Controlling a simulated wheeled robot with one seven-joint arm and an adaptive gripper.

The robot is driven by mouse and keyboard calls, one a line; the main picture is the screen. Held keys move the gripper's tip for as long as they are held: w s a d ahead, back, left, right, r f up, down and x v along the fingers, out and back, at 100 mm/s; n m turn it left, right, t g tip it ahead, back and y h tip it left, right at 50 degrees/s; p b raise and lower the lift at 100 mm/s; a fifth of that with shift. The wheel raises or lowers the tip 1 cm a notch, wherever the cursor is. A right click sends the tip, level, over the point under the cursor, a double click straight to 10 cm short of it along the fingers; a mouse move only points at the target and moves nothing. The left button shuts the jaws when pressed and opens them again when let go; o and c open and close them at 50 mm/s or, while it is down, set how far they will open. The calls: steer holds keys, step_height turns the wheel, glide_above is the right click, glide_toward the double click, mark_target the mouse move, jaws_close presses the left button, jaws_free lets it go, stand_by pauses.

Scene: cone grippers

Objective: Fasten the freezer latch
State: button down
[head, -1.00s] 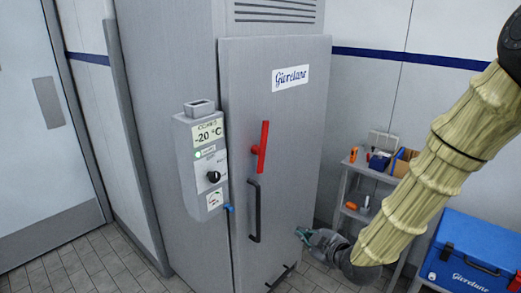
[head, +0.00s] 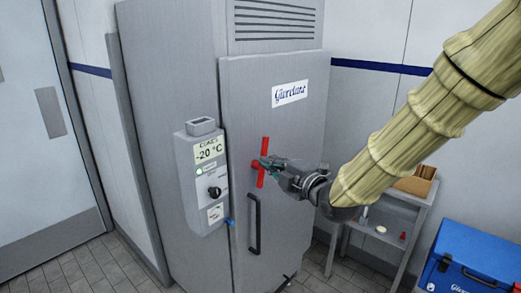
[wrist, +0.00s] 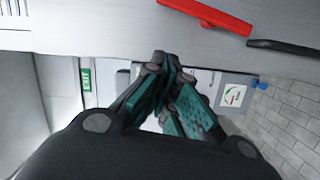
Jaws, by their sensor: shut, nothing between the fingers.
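The freezer (head: 290,120) is a tall grey cabinet with its door against the body. Its latch is a red lever (head: 264,150) on the door, standing nearly upright above the black door handle (head: 254,224). In the wrist view the red lever (wrist: 210,14) lies at the top edge, near the black handle (wrist: 285,47). My gripper (head: 268,163) is shut and empty, with its tips at the lever in the head view. In the wrist view its teal-padded fingers (wrist: 165,75) are together, beside the lever. I cannot tell whether they touch it.
A grey control box (head: 205,180) reading -20 °C juts from the freezer's left side, with a blue knob (head: 229,222) low beside it. A small shelf cart (head: 385,225) and a blue cooler (head: 470,260) stand at the right. Tiled floor is clear at the lower left.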

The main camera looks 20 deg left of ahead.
steer(key=p+x, duration=0.2)
steer(key=x, duration=0.3)
steer(key=p+x, duration=0.3)
steer(key=x, duration=0.2)
steer(key=shift+w+d, duration=0.1)
steer(key=shift+w, duration=0.3)
steer(key=shift+w+d+f+p, duration=0.1)
steer(key=shift+w+d+p, duration=0.25)
steer(key=shift+w+p, duration=0.2)
steer(key=shift+w+d+f+p, duration=0.15)
steer(key=shift+w+d+p, duration=0.25)
steer(key=shift+w, duration=0.2)
steer(key=shift+w+f, duration=0.15)
steer(key=shift+w, duration=0.05)
steer(key=shift+d, duration=0.1)
